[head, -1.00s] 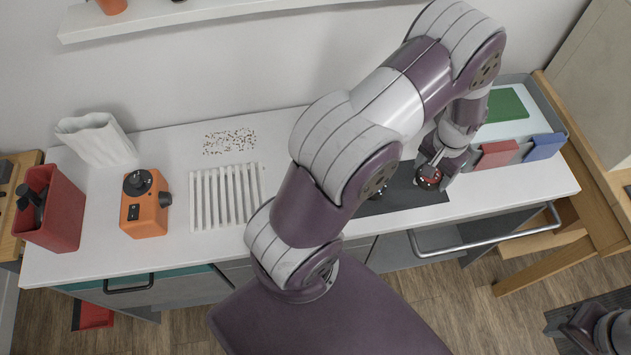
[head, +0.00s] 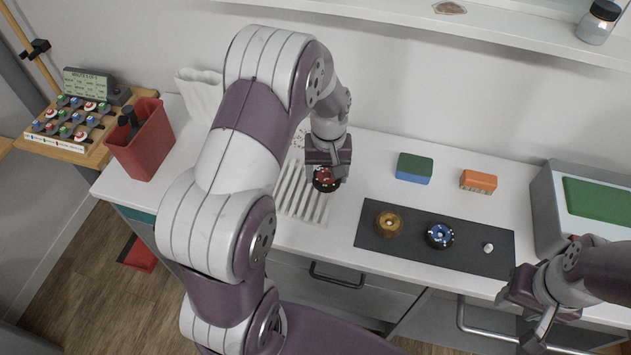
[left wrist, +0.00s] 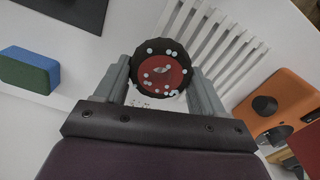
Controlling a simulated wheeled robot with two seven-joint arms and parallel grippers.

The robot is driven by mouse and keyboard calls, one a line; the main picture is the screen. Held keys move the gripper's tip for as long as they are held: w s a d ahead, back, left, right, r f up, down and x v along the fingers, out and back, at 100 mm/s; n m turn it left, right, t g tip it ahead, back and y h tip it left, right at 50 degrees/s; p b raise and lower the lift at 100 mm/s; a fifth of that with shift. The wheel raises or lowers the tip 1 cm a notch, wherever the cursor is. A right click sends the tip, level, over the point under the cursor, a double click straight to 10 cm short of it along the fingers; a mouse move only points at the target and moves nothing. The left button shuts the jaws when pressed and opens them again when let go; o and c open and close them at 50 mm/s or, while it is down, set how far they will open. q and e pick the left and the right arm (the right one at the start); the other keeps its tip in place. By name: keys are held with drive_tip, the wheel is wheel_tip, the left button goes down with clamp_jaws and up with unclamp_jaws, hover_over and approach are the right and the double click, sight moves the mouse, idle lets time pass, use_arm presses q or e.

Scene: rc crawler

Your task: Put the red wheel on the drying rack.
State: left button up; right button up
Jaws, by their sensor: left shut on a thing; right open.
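The red wheel (head: 325,179) has a black tyre and a red hub with pale specks. My left gripper (head: 326,172) is shut on it; in the left wrist view the wheel (left wrist: 162,70) sits between the two grey fingers. The white slatted drying rack (head: 300,200) lies on the counter, and the wheel is over or beside its right edge in the head view. I cannot tell whether the wheel touches the rack. The rack's slats (left wrist: 212,35) show just past the wheel in the left wrist view. My right gripper (head: 530,310) is open and empty at the counter's front right.
A dark mat (head: 460,250) holds a yellow-brown wheel (head: 389,223), a blue wheel (head: 440,236) and a small white piece (head: 488,247). A green-blue block (head: 414,168) and an orange block (head: 478,181) lie behind. The orange device (left wrist: 283,103) stands beyond the rack. A red bin (head: 140,140) stands left.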

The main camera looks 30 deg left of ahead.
sight(318, 183)
use_arm(q)
drive_tip(key=shift+a+f, duration=0.35)
drive_tip(key=shift+a, duration=0.2)
drive_tip(key=shift+a+f, duration=0.35)
drive_tip(key=shift+a, duration=0.2)
wheel_tip(318, 183, down, 4)
drive_tip(key=shift+r+p, duration=0.1)
drive_tip(key=shift+p, duration=0.4)
drive_tip(key=shift+f, duration=0.25)
drive_tip(key=o, duration=0.8)
drive_tip(key=shift+o, duration=1.2)
